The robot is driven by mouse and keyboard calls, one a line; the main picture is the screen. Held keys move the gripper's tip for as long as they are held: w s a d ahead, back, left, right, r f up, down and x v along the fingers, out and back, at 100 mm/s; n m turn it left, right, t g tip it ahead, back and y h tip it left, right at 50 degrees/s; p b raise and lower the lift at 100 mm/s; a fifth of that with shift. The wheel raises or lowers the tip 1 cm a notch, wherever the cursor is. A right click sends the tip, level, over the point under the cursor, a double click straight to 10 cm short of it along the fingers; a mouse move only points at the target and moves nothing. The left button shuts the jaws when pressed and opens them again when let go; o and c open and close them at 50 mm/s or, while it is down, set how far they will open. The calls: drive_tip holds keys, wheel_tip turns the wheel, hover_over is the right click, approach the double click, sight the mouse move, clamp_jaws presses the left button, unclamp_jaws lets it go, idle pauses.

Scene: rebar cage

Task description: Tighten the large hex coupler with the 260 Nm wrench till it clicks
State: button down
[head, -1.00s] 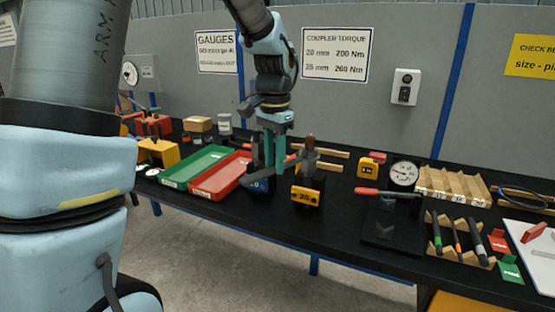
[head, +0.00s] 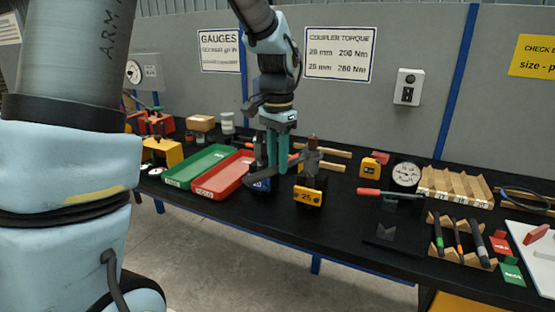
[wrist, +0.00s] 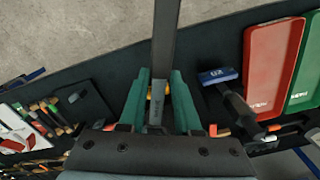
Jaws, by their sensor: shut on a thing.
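My gripper (head: 278,168) is shut on a dark wrench, and its green fingers stand on either side of the bar. In the wrist view, the wrench's grey bar (wrist: 164,45) runs up from between the fingers (wrist: 160,100). In the head view, the wrench's near end (head: 262,180) sticks out left of the fingers, and its other side runs toward the upright piece with a reddish-brown top (head: 312,145) above the yellow 25 block (head: 308,197). The large hex coupler is too small and dark to make out. How the wrench head sits on it cannot be told.
The red tray (head: 222,178) and green tray (head: 198,166) lie to the left. A red-handled clamp (head: 385,195), a dial gauge (head: 406,174) and wooden racks (head: 455,187) lie to the right. The torque sign (head: 339,54) hangs behind.

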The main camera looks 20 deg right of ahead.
wheel_tip(320, 180, up, 9)
drive_tip(key=p, duration=0.7)
idle(0.9)
idle(0.4)
